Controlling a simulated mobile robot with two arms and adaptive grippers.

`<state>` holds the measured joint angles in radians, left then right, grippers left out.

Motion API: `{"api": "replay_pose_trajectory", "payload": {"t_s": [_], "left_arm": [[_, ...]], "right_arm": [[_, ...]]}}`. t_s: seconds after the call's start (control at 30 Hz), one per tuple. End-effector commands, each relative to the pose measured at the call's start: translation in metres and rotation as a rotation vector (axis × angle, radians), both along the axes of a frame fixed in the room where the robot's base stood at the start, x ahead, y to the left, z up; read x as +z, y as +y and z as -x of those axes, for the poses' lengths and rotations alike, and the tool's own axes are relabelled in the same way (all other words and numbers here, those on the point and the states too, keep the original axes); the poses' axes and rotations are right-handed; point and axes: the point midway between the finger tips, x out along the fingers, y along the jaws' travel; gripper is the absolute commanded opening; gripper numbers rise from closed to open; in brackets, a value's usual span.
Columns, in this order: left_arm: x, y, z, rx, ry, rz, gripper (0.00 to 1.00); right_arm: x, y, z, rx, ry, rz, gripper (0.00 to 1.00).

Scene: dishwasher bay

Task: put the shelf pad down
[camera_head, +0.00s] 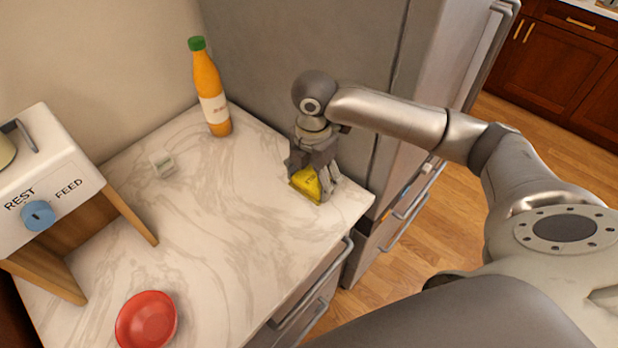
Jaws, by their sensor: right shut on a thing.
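My right gripper (317,178) is shut on a small yellow piece (305,184), which I take to be the shelf pad. The pad is between the fingers, low over the right end of the marble counter (225,230), near the fridge side. The fingers hide part of it. I cannot tell whether its underside touches the counter. My left gripper is not in view.
An orange bottle (211,95) with a green cap stands at the back. A red bowl (147,322) is at the front. A REST/FEED stand (45,190) is at left. The counter's middle is clear.

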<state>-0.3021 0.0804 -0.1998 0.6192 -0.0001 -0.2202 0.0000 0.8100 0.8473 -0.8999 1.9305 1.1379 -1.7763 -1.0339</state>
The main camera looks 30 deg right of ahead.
Motion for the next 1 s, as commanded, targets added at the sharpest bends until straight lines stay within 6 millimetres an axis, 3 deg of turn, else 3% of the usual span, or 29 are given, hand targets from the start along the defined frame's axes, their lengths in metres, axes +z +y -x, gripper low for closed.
{"api": "replay_pose_trajectory", "payload": {"t_s": [0.2,0.33,0.57,0.8,1.0], "left_arm": [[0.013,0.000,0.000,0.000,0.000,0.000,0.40],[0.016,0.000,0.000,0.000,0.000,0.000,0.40],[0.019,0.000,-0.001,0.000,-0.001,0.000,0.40],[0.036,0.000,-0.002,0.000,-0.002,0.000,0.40],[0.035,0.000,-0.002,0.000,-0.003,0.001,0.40]], "right_arm": [[-0.035,-0.017,-0.031,-0.003,0.003,0.001,0.54],[-0.050,-0.021,-0.041,0.000,0.001,-0.002,0.54],[-0.063,-0.027,-0.050,0.000,0.001,0.001,0.54],[-0.091,-0.027,-0.050,0.002,0.000,0.000,0.54],[-0.093,-0.027,-0.050,0.002,-0.002,0.000,0.54]]}}
